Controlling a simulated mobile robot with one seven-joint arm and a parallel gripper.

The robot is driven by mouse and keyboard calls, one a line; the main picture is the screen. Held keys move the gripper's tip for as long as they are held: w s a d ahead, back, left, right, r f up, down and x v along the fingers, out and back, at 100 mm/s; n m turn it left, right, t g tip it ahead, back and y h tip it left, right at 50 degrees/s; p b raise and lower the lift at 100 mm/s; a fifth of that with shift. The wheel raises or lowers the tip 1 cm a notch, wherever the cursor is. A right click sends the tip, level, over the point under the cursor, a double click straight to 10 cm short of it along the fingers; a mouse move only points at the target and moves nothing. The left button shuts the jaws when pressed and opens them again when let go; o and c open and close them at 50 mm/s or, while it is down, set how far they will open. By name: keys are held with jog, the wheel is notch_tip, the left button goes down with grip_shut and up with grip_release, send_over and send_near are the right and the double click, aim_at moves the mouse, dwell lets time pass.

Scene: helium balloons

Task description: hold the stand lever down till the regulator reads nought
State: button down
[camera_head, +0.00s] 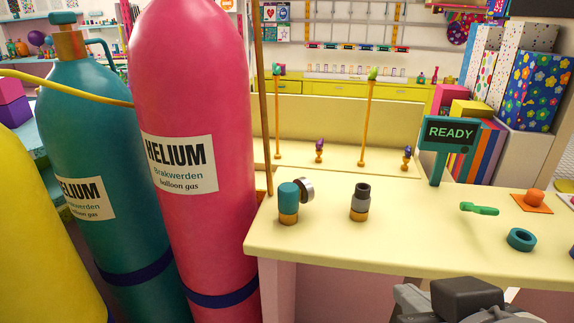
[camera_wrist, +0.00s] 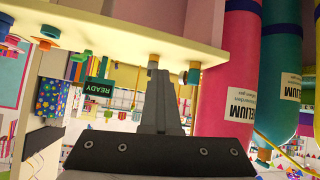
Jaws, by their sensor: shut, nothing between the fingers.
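On the pale yellow counter (camera_head: 330,235) in the head view stands a teal and orange fitting (camera_head: 289,197) with a round silver-rimmed gauge (camera_head: 306,189), which seems to be the regulator; its reading cannot be made out. To its right stands a short grey nozzle (camera_head: 360,200) on an orange base. I cannot tell which part is the stand lever. In the wrist view, which looks upside down, my gripper (camera_wrist: 153,68) is shut and empty, its fingertips in line with the nozzle's orange base (camera_wrist: 154,57). Contact cannot be told. The teal and orange fitting (camera_wrist: 192,75) is beside it.
Pink (camera_head: 190,90) and teal (camera_head: 85,180) helium cylinders stand left of the counter. A READY sign (camera_head: 450,134), a green handle-like piece (camera_head: 479,209), a teal ring (camera_head: 521,239) and an orange knob (camera_head: 535,197) are at the right. The counter's front middle is clear.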

jog(key=c, duration=1.6)
grip_release()
jog(key=c, duration=1.4)
grip_release()
jog(key=shift+w+r, duration=0.1)
jog(key=shift+r, duration=0.15)
jog(key=o, duration=1.4)
jog(key=w+d+r+p, duration=0.1)
jog(key=w+r+p, duration=0.4)
jog(key=r, duration=0.7)
jog(key=shift+w+d+p, duration=0.25)
jog(key=shift+w+p, duration=0.05)
jog(key=shift+w, duration=0.75)
jog(key=c, duration=0.4)
notch_tip(320, 180, up, 18)
jog(key=p, duration=1)
jog(key=shift+f+p, duration=0.25)
jog(key=shift+p, duration=0.1)
jog(key=shift+b, duration=0.35)
